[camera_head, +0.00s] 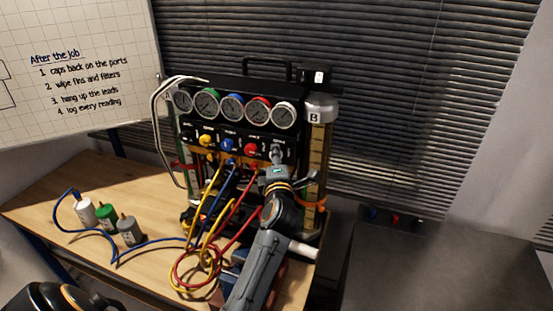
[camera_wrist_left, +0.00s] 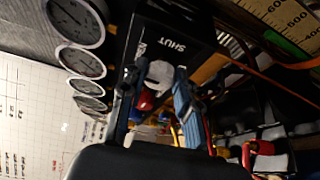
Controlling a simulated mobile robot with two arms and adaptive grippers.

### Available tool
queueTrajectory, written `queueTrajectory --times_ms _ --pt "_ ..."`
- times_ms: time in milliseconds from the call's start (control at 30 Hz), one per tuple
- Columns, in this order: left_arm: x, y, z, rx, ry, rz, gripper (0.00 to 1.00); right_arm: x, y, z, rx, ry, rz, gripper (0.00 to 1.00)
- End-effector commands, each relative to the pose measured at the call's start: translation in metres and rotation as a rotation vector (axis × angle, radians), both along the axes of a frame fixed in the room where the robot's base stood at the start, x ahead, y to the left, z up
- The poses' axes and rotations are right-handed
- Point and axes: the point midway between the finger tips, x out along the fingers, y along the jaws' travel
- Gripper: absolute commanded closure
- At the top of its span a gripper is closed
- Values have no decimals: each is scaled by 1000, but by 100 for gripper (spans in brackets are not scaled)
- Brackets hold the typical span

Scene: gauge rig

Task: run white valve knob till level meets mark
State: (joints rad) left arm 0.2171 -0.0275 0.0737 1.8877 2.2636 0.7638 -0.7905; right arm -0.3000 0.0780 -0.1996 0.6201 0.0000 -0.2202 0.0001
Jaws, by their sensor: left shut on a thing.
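The white valve knob (camera_wrist_left: 160,72) sits between the fingers of my left gripper (camera_wrist_left: 157,82) in the left wrist view, beside a black panel lettered SHUT. My left gripper (camera_head: 277,168) is shut on it at the right end of the valve row in the head view, mostly hiding it. The glass cylinder B (camera_head: 319,160) stands at the rig's right side with an orange band (camera_head: 313,205) low around it. Its scale (camera_wrist_left: 290,25) shows in the left wrist view. I cannot make out the liquid level. My right gripper is not in view.
Several gauges (camera_head: 233,106) sit above yellow, blue and red knobs on the black rig. Yellow, blue and red hoses (camera_head: 205,262) loop in front. White, green and grey bottles (camera_head: 107,215) stand on the wooden table (camera_head: 50,205) at left. A dark surface (camera_head: 440,265) lies at right.

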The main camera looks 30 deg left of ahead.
Motion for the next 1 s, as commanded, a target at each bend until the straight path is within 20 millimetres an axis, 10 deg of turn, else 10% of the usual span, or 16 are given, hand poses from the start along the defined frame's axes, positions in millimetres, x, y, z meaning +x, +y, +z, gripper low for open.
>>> queueTrajectory --times_ms 700,733,800,1000 --pt "0 0 -1 -75 -15 1 100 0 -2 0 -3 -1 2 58" --pt "0 0 -1 -75 -15 1 65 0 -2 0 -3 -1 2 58" --pt "0 0 -1 -74 -15 1 50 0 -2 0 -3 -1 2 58" --pt "0 0 0 -73 -16 1 46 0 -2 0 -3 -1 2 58"
